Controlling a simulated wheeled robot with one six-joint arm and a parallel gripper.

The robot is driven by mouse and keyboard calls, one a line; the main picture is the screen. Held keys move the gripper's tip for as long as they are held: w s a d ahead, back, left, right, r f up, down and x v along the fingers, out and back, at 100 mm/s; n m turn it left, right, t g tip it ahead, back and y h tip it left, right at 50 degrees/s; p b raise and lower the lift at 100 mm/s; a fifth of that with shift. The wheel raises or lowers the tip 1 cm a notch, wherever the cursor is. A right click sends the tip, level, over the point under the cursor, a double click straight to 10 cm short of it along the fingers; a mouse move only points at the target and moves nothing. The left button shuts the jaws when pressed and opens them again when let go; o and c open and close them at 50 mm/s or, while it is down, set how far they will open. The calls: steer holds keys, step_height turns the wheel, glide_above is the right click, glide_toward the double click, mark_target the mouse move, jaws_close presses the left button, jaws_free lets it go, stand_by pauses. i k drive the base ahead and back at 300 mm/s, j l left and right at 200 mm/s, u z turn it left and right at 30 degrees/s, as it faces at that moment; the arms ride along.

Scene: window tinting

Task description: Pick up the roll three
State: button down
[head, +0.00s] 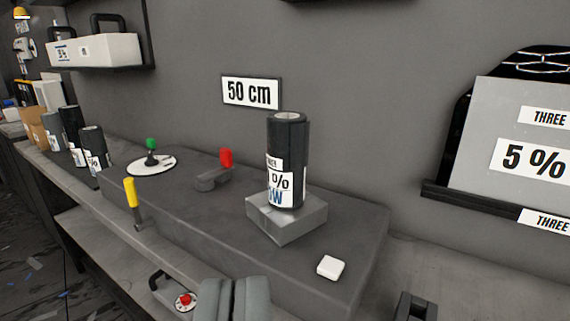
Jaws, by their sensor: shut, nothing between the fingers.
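A black roll (288,140) stands upright on a small grey block (290,222) on the dark bench. Its white label is partly turned away; I can read what looks like "THREE", a "%" sign and blue letters below. My gripper (233,290) shows as two grey fingers at the bottom edge, side by side and shut with nothing between them. It is apart from the roll, below and to the left of it in the picture.
Several other black rolls (94,148) stand at the left. A red knob (226,158), green-topped lever (151,145), yellow handle (131,193) and white button (331,267) are on the bench. A "THREE 5 %" panel (485,110) is at the right.

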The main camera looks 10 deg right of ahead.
mark_target(287, 131)
steer(key=j, duration=0.6)
steer(key=i+j, duration=0.1)
steer(key=j, duration=0.45)
steer(key=j+u, duration=0.1)
steer(key=j, duration=0.5)
steer(key=i+j, duration=0.15)
steer(key=j, duration=1)
steer(key=i+j+u, duration=0.1)
steer(key=j, duration=0.5)
steer(key=i+j, duration=0.1)
steer(key=j, duration=0.45)
steer(key=l+z, duration=0.15)
steer(key=l, duration=0.4)
steer(key=l+z, duration=0.15)
steer(key=l, duration=0.35)
steer(key=l+z, duration=0.15)
steer(key=l, duration=0.4)
steer(key=i+l+z, duration=0.15)
steer(key=l, duration=0.35)
steer(key=i+l+z, duration=0.1)
steer(key=l, duration=0.45)
steer(key=i+l+z, duration=0.15)
steer(key=l, duration=0.35)
steer(key=k, duration=0.05)
